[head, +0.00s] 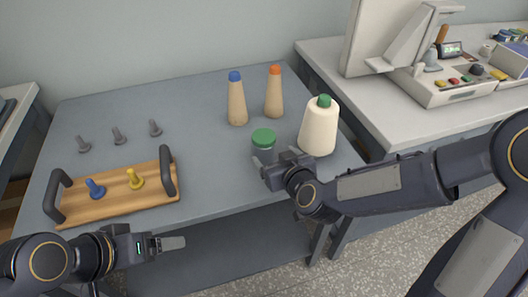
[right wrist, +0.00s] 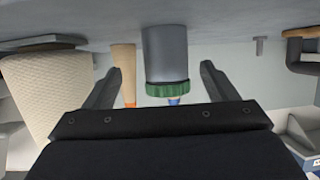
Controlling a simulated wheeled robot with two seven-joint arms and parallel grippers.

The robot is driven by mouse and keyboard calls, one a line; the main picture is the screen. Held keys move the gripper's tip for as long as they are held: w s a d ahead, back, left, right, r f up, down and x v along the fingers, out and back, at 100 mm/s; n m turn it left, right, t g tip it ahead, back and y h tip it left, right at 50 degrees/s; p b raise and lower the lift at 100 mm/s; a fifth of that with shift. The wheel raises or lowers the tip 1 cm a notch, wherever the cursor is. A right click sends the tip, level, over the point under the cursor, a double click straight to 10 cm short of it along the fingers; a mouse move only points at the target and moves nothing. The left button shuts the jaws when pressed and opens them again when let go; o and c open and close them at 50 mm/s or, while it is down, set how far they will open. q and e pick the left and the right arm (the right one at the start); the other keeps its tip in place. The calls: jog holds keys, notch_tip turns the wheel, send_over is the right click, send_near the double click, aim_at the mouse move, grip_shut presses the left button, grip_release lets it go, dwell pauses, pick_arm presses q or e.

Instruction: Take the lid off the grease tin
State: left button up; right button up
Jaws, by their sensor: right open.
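The grease tin (head: 263,153) is a grey cylinder with a green lid (head: 263,137), upright on the grey table near its front right part. The lid is on the tin. My right gripper (head: 272,164) is open at the tin's near side, low beside its body. In the right wrist view, which looks upside down, the tin (right wrist: 166,52) and its green lid (right wrist: 167,89) show between the spread fingers (right wrist: 160,72); I cannot tell if they touch it. My left gripper (head: 170,243) is at the table's front edge, away from the tin; its finger gap is not clear.
A cream cone with a green top (head: 319,128) stands close to the tin's right. Two tan bobbins, blue-topped (head: 237,103) and orange-topped (head: 274,95), stand behind. A wooden tray (head: 115,197) with dark handles and blue and yellow pegs lies left. Several grey pegs (head: 119,135) stand behind it.

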aim_at(263, 138)
jog(key=x, duration=0.7)
jog(key=shift+s+a+f, duration=0.2)
jog(key=shift+a+f, duration=0.1)
jog(key=shift+f, duration=0.05)
jog(key=c, duration=1.2)
jog(key=shift+r, duration=0.15)
jog(key=shift+r, duration=0.25)
notch_tip(263, 138, up, 2)
jog(key=shift+r+p, duration=0.2)
jog(key=shift+p, duration=0.15)
jog(key=s+r, duration=0.1)
jog(key=r, duration=0.1)
jog(key=s+r+p, duration=0.1)
jog(key=s+r, duration=0.2)
jog(key=r, duration=0.1)
jog(key=shift+s+p, duration=0.15)
jog(key=shift+p, duration=0.25)
jog(key=shift+s+r+p, duration=0.35)
jog(key=shift+s+r, duration=0.3)
jog(key=shift+s, duration=1)
jog(key=shift+s+r+p, duration=0.3)
jog(key=shift+s+r, duration=0.35)
jog(key=shift+s, duration=0.95)
jog(key=shift+s+r+p, duration=0.35)
jog(key=shift+s+r, duration=0.3)
jog(key=shift+s, duration=1)
